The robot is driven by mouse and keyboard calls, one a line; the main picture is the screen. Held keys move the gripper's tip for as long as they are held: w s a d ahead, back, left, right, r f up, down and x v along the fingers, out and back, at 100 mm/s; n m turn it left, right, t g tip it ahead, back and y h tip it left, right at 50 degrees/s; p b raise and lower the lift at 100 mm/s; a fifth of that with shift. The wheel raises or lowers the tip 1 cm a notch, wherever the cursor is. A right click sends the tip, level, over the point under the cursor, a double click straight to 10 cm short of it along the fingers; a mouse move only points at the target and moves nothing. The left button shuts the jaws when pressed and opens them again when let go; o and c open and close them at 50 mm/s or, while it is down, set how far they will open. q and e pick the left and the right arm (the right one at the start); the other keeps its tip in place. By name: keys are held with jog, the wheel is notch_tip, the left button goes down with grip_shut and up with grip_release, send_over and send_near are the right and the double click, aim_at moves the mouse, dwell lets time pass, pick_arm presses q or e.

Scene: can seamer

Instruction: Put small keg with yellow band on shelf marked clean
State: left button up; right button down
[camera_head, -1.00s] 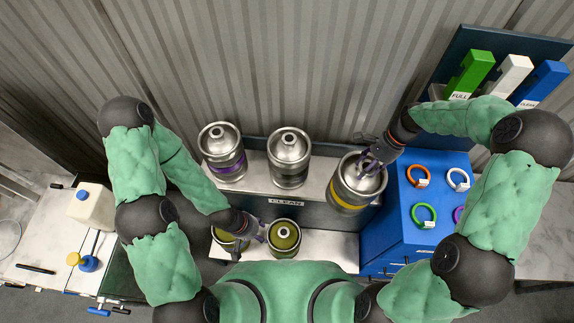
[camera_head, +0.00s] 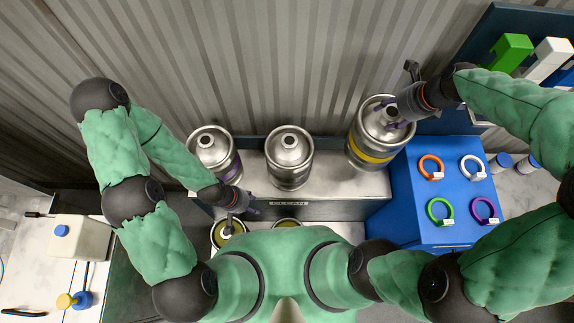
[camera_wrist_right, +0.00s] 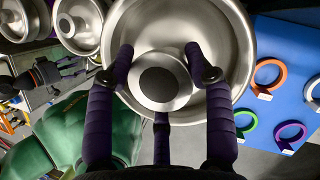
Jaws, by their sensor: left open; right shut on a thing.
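The small keg with the yellow band (camera_head: 367,147) is at the right end of the shelf marked CLEAN (camera_head: 336,188), tilted in the head view. My right gripper (camera_head: 391,120) is shut on its top neck; the right wrist view shows the purple fingers around the keg's neck (camera_wrist_right: 160,82). I cannot tell whether its base touches the shelf. My left gripper (camera_head: 240,205) is open in front of the shelf, above a keg with an olive top (camera_head: 228,229) on the lower level, apart from the yellow-banded keg.
A purple-banded keg (camera_head: 214,150) and a plain steel keg (camera_head: 289,157) stand on the same shelf. A blue cabinet (camera_head: 455,175) with coloured rings adjoins on the right. A white jug (camera_head: 78,238) stands far left. The corrugated wall is close behind.

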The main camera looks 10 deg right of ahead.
jog(key=shift+w+r+m, duration=0.25)
jog(key=shift+r+m, duration=0.05)
jog(key=shift+s+a+f+b, duration=0.1)
jog(key=shift+s+a+b, duration=0.2)
jog(key=shift+s+a, duration=0.1)
jog(key=s+a+f+b, duration=0.45)
jog(key=s+a, duration=0.35)
jog(key=s, duration=0.2)
pick_arm(q)
notch_tip(320, 180, down, 9)
jog(key=b, duration=0.3)
jog(key=shift+w+b, duration=0.35)
pick_arm(e)
jog(key=shift+w+d+f, duration=1.5)
jog(key=shift+w+f, duration=0.35)
jog(key=shift+f, duration=0.3)
jog(key=shift+w+d+f, duration=1.55)
jog(key=shift+w+f, duration=0.25)
jog(key=shift+f, duration=0.4)
jog(key=shift+w+d+f, duration=1.5)
jog(key=shift+w+f, duration=0.35)
jog(key=shift+f, duration=0.3)
pick_arm(q)
jog(key=shift+a+r, duration=0.1)
pick_arm(e)
jog(key=shift+f, duration=0.1)
jog(key=shift+c, duration=2.3)
grip_release()
jog(key=shift+s+a, duration=0.1)
